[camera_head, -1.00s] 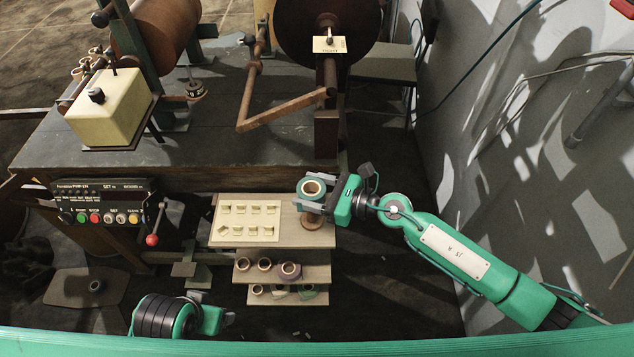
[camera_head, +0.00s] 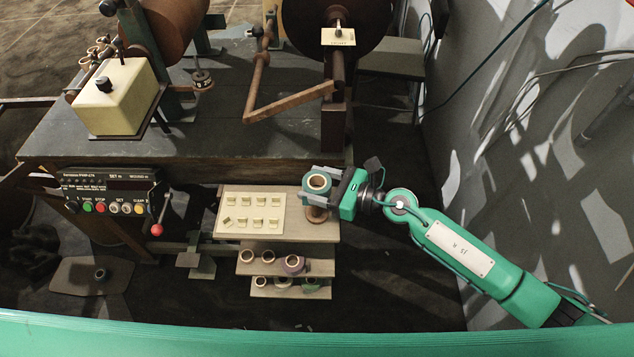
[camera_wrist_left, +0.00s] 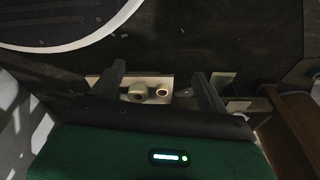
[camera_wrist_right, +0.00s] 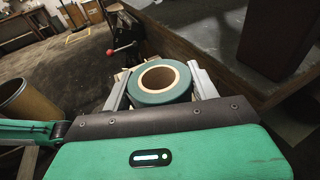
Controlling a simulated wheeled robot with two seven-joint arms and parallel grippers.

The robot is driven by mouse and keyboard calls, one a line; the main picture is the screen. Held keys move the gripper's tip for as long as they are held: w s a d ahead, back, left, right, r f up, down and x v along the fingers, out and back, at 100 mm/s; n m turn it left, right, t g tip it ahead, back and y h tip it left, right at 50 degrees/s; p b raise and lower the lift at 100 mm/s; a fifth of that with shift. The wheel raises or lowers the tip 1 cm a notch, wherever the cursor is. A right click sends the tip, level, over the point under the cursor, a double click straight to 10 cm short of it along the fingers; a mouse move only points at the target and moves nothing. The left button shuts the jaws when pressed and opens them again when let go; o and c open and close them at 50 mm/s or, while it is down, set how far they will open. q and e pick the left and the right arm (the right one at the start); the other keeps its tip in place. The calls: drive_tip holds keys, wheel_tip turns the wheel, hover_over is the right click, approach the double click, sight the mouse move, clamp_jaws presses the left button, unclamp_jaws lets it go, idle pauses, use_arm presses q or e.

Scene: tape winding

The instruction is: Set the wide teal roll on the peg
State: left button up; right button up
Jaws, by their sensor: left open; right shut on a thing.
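The wide teal roll (camera_head: 318,182), with a pale core, is held flat at the right end of the top shelf. It also shows between the fingers in the right wrist view (camera_wrist_right: 160,80). My right gripper (camera_head: 325,184) is shut on the roll from the right. A brown round wooden piece (camera_head: 316,214) stands on the shelf just below the roll in the picture. No peg tip shows in the roll's hole, and whether the two touch I cannot tell. My left gripper (camera_wrist_left: 160,80) is open and empty in the left wrist view, and is out of the head view.
The top shelf (camera_head: 290,229) carries a cream board (camera_head: 251,211) with several small pieces. Lower shelves (camera_head: 265,268) hold several rolls. The dark machine bench (camera_head: 240,150) rises behind. A control panel (camera_head: 108,190) with a red-knobbed lever is at left. A grey wall is at right.

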sight(317, 192)
use_arm(q)
drive_tip(key=s+f, duration=0.4)
drive_tip(key=f, duration=0.2)
use_arm(e)
drive_tip(key=shift+f+b, duration=1.15)
drive_tip(key=shift+f, duration=0.05)
drive_tip(key=shift+f+b, duration=1.45)
drive_tip(key=shift+f, duration=0.05)
use_arm(q)
drive_tip(key=w+r, duration=0.2)
drive_tip(key=r, duration=0.3)
drive_tip(key=w+d+r+b, duration=0.1)
drive_tip(key=w+r, duration=0.2)
drive_tip(key=r, duration=0.3)
drive_tip(key=w+d+r, duration=0.1)
drive_tip(key=w+r, duration=0.1)
drive_tip(key=r, duration=0.3)
drive_tip(key=shift+w+d+r, duration=0.25)
drive_tip(key=shift+w, duration=0.05)
use_arm(e)
drive_tip(key=shift+f, duration=0.7)
drive_tip(key=o, duration=1.1)
drive_tip(key=shift+c, duration=0.2)
